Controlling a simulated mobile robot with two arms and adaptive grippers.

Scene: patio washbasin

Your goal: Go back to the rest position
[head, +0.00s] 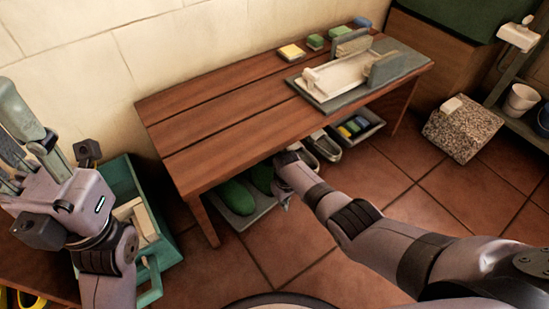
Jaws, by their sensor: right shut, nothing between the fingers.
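My right arm comes in from the lower right. Its gripper (284,190) is at the front edge of the wooden table, low down near the green shoes under it. It is seen small and partly hidden by my own wrist; it is shut and empty. My left gripper (22,135) is raised at the left edge of the view, fingers pointing up, away from the table. Part of it is cut off by the frame, so I cannot tell how far its fingers are apart.
The wooden table (205,120) has a clear left half. On its right, a grey mat (330,102) holds a white tray and grey blocks; sponges (291,52) lie behind. A teal crate (157,255) stands left, a speckled block (465,128) right.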

